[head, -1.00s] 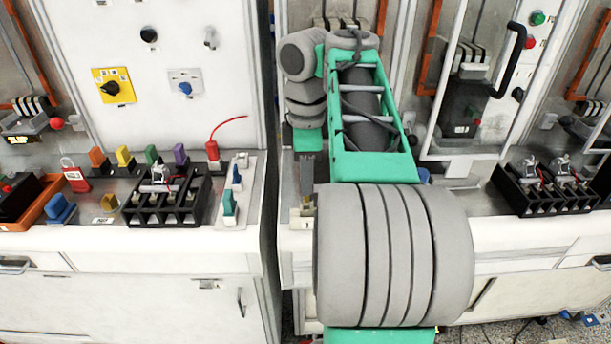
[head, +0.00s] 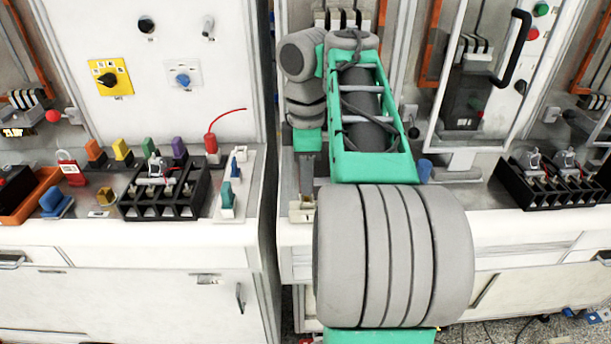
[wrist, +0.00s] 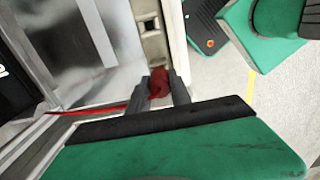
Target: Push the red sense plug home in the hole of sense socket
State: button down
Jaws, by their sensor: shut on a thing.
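In the wrist view, my gripper (wrist: 160,90) is shut on the red sense plug (wrist: 159,80), which shows as a dark red body between the two grey fingertips. A red lead (wrist: 80,109) runs off to the left. The pale sense socket (wrist: 151,28) lies just beyond the fingertips, with dark openings in its face. The plug overlaps the near part of the socket, and I cannot tell how deep it sits in a hole. In the head view, my gripper (head: 307,178) points down above the pale socket block (head: 301,212) at the bench's front edge; the plug cannot be made out there.
Another red plug with a lead (head: 211,145) stands on the left bench. A black terminal block (head: 165,200) is near it, and another (head: 548,188) lies at the right. A blue knob (head: 424,170) stands behind my arm. A vertical gap separates the two cabinets.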

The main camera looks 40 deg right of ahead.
jog(key=shift+f+b, duration=0.85)
jog(key=shift+f, duration=0.05)
jog(key=c, duration=1.1)
grip_release()
notch_tip(320, 180, up, 8)
jog(key=p, duration=0.7)
jog(key=shift+f, duration=0.15)
